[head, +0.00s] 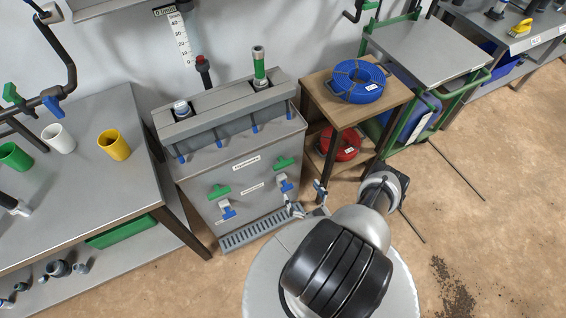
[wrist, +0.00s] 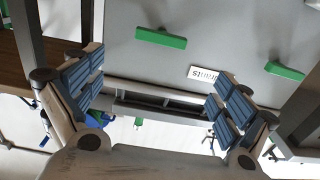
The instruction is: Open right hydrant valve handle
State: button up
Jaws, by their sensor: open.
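A grey cabinet (head: 245,181) carries two green bar handles on its front. The right green handle (head: 286,162) sits above a blue-and-white tap (head: 285,184). The left green handle (head: 218,192) sits above a similar tap (head: 227,210). My gripper (head: 307,202) is open and empty low in front of the cabinet's right side, apart from the right handle. The wrist view looks upside down: the right handle (wrist: 160,37) is at upper left, beyond my open fingers (wrist: 155,90), and the left handle (wrist: 285,71) is at right.
A wooden stand (head: 345,105) with blue (head: 357,82) and red hose coils is right of the cabinet. A grey bench (head: 85,185) with cups is at left. A floor grate (head: 262,225) lies before the cabinet. Floor at right is mostly clear.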

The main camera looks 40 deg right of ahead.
aim_at(284, 165)
jog(key=b+x, duration=0.1)
jog(key=x, duration=1.3)
jog(key=shift+a, duration=0.1)
jog(key=c, duration=1.1)
